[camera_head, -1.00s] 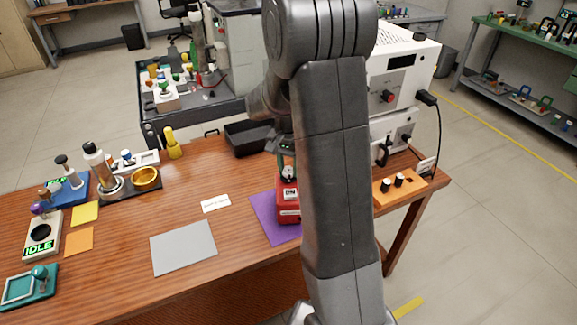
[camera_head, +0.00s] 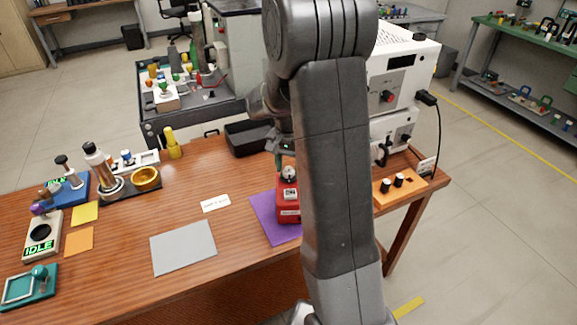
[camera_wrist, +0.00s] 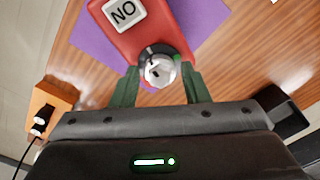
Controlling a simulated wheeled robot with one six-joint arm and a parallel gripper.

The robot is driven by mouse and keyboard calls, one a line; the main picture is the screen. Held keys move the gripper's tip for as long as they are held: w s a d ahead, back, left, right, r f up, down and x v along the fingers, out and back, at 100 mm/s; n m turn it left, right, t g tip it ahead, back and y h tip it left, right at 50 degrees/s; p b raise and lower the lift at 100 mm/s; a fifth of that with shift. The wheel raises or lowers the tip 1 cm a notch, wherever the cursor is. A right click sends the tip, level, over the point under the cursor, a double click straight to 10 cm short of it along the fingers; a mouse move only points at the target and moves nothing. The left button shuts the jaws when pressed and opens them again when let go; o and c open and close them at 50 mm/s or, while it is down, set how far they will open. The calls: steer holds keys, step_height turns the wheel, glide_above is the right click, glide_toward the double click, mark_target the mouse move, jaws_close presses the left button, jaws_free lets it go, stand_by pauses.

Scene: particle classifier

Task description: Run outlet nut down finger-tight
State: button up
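A red block-shaped device (camera_head: 288,208) stands on a purple mat (camera_head: 264,219) at the table's near side, partly hidden by my arm. A round silver nut-like part (camera_wrist: 160,71) with a dark collar is at its end in the wrist view; it shows as a small silver top (camera_head: 289,173) in the head view. I cannot tell how far it is threaded. My gripper (camera_wrist: 160,80) has its two green fingers apart on either side of the silver part, with gaps visible. In the head view my gripper (camera_head: 284,154) is just above the device.
A black tray (camera_head: 247,140) lies behind the device. A white instrument (camera_head: 402,75) and an orange block with black knobs (camera_head: 392,190) stand to the right. A grey mat (camera_head: 183,248) and a white label card (camera_head: 215,204) lie left, with bare wood around them.

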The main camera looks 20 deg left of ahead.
mark_target(288, 168)
steer(key=shift+o, duration=0.7)
step_height(288, 168, up, 14)
steer(key=shift+f, duration=0.15)
step_height(288, 168, down, 14)
steer(key=shift+r, duration=0.1)
steer(key=shift+n, duration=0.6)
stand_by(0.5)
